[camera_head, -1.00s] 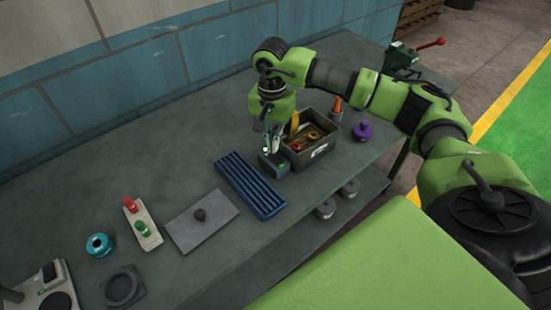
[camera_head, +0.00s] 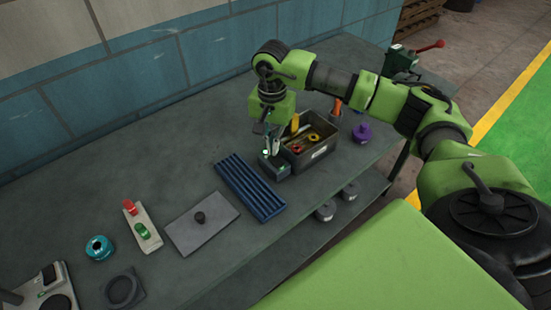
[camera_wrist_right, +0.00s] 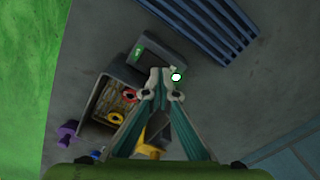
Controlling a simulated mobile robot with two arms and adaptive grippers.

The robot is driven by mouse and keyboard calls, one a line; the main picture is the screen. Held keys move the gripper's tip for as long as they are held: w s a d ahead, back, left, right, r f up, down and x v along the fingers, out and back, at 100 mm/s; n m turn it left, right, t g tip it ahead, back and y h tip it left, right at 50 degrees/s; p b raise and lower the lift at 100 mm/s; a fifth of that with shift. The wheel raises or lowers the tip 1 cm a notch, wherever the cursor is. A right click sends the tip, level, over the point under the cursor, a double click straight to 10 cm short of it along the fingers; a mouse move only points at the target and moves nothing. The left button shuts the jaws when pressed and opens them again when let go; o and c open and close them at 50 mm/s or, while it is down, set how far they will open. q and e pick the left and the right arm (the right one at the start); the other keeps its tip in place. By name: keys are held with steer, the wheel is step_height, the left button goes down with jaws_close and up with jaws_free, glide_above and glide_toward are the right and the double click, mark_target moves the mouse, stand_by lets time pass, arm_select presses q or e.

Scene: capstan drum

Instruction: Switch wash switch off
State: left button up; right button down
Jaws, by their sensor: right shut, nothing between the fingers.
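The wash switch appears to be a dark box (camera_head: 273,167) with a small green label, on the bench between the blue ribbed rack and the parts bin. The box also shows in the wrist view (camera_wrist_right: 150,53). A white round tip (camera_wrist_right: 176,77) shows beside the fingertips in the wrist view; I cannot tell which way its lever leans. My right gripper (camera_head: 270,150) is shut and empty, pointing down at the box. Its fingertips (camera_wrist_right: 160,77) overlap the box's edge in the wrist view; contact cannot be told. My left gripper is not in view.
A parts bin (camera_head: 322,154) with yellow and red items stands close to the right of the box. The blue ribbed rack (camera_head: 250,187) lies to its left. A purple knob (camera_head: 361,132), grey plate (camera_head: 202,222) and red-green button panel (camera_head: 148,232) are also on the bench.

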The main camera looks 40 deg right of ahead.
mark_target(273, 157)
steer(key=shift+f+b, duration=0.95)
steer(key=shift+f, duration=0.15)
stand_by(0.7)
steer(key=shift+r+p, duration=1.95)
steer(key=shift+r, duration=1.65)
steer(key=shift+f, duration=0.1)
